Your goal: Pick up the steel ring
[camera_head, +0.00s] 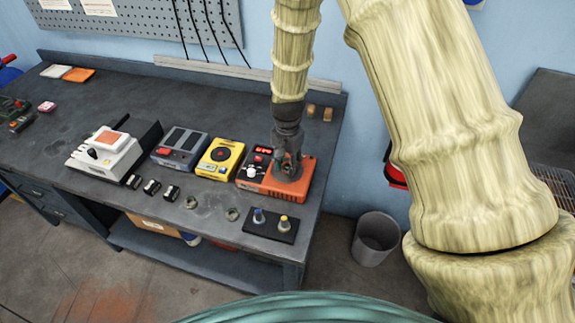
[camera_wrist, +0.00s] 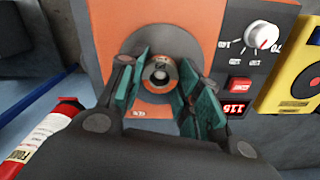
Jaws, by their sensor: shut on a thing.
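My gripper (camera_head: 288,170) points down over the orange device (camera_head: 271,187) at the right end of the bench. In the wrist view its green-padded fingers (camera_wrist: 160,82) are shut around a small metal ring (camera_wrist: 159,72). The ring sits over the device's round grey plate (camera_wrist: 178,40); I cannot tell whether it touches the plate. The fingers hide the ring in the head view. Two other small round metal pieces, a left one (camera_head: 190,202) and a right one (camera_head: 232,214), lie near the bench's front edge.
A yellow device (camera_head: 222,158) stands left of the orange one, with a grey-blue device (camera_head: 180,147) and a white one (camera_head: 105,153) beyond. Small brown blocks (camera_head: 327,114) stand behind.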

